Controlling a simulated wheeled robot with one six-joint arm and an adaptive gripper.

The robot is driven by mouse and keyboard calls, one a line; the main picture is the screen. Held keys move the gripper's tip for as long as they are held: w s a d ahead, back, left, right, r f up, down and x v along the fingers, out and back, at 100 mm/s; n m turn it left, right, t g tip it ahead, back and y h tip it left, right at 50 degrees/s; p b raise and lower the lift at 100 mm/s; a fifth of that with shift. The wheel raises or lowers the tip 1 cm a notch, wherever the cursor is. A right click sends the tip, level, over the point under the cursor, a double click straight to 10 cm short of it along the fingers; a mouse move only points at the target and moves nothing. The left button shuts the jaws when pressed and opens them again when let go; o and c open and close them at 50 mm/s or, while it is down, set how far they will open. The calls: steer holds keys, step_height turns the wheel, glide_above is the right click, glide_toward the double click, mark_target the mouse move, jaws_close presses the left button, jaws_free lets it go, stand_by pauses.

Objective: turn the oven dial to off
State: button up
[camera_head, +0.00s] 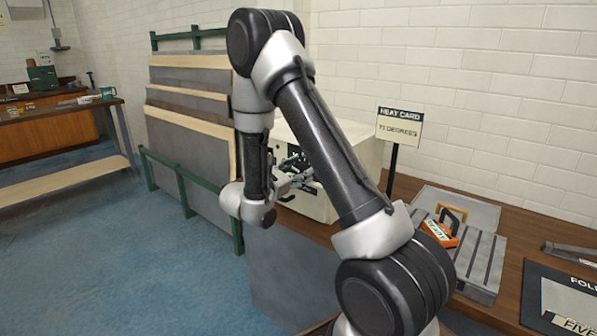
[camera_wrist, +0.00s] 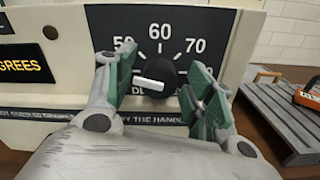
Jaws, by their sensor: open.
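The oven (camera_head: 367,155) is a cream box on the wooden bench, partly hidden behind my arm. In the wrist view, its dark panel (camera_wrist: 105,20) bears the marks 50, 60 and 70, with more marks partly hidden by the right finger. The oven dial (camera_wrist: 157,84) is black with a white bar, which lies nearly level with a slight tilt. My gripper (camera_wrist: 162,74) is open, its green-padded fingers on either side of the dial. I cannot tell whether either finger touches it. In the head view, my gripper (camera_head: 299,178) is at the oven's front.
A heat card sign (camera_head: 399,127) stands on a post beside the oven. A grey ribbed tray (camera_head: 480,262) with an orange-handled tool (camera_head: 440,232) lies to the right on the bench. Stacked boards on a green rack (camera_head: 190,110) stand left of the oven. The blue floor is clear at left.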

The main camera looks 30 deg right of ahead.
steer(key=shift+d, duration=0.1)
steer(key=c, duration=1)
steer(key=shift+w+n, duration=0.1)
steer(key=shift+n, duration=1.5)
steer(key=o, duration=1)
steer(key=v, duration=1.2)
